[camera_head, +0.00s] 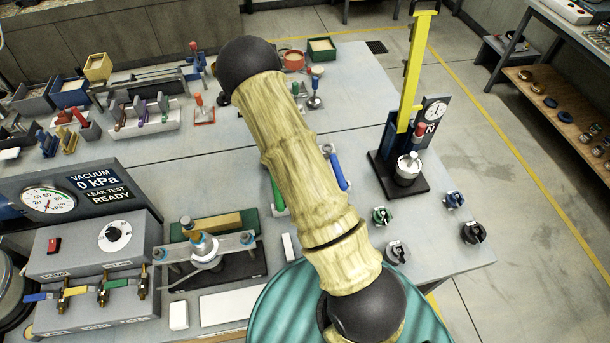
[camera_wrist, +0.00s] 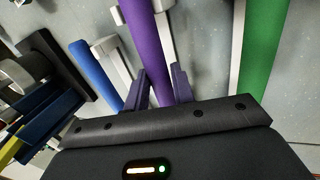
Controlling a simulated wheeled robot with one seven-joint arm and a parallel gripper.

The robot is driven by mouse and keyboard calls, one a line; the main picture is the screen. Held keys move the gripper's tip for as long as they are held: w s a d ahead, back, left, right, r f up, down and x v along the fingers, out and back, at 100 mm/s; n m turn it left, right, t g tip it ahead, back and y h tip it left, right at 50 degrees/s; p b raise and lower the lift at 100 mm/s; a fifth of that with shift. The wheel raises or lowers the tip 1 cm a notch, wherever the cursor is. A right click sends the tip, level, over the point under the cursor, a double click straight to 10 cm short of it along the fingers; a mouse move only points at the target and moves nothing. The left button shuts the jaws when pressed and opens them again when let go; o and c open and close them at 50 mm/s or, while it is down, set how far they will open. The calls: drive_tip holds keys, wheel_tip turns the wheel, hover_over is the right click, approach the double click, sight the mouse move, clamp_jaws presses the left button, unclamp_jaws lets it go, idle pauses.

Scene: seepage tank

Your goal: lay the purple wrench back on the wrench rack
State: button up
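In the wrist view the purple wrench (camera_wrist: 146,35) runs down between the two fingers of my gripper (camera_wrist: 158,88), which press against both sides of its handle. The gripper looks shut on it. Pale upright pieces of the wrench rack (camera_wrist: 235,45) stand behind and beside it. I cannot tell whether the wrench touches the rack. A blue wrench (camera_wrist: 95,72) lies to the left and a green wrench (camera_wrist: 262,45) to the right. In the head view my arm hides the gripper, the purple wrench and most of the rack; only the blue handle (camera_head: 336,170) and green handle (camera_head: 278,196) show.
A black-based stand with a yellow lever (camera_head: 413,75) and gauge is right of the arm. Several small valve knobs (camera_head: 397,251) sit near the bench's right edge. A clamp fixture (camera_head: 206,252) and vacuum panel (camera_head: 95,190) are at left.

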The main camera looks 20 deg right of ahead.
drive_tip(key=o, duration=0.4)
drive_tip(key=b+v, duration=0.3)
drive_tip(key=v, duration=1.4)
drive_tip(key=shift+a, duration=0.15)
drive_tip(key=shift+r, duration=0.15)
drive_tip(key=s+a+r+n+t+y, duration=0.1)
drive_tip(key=s+a+r, duration=0.1)
drive_tip(key=s, duration=0.5)
drive_tip(key=s+a+r+n+t+y, duration=0.1)
drive_tip(key=s+a+r+t+y, duration=0.1)
drive_tip(key=s, duration=0.6)
drive_tip(key=shift+s+n, duration=0.3)
drive_tip(key=shift+n, duration=0.1)
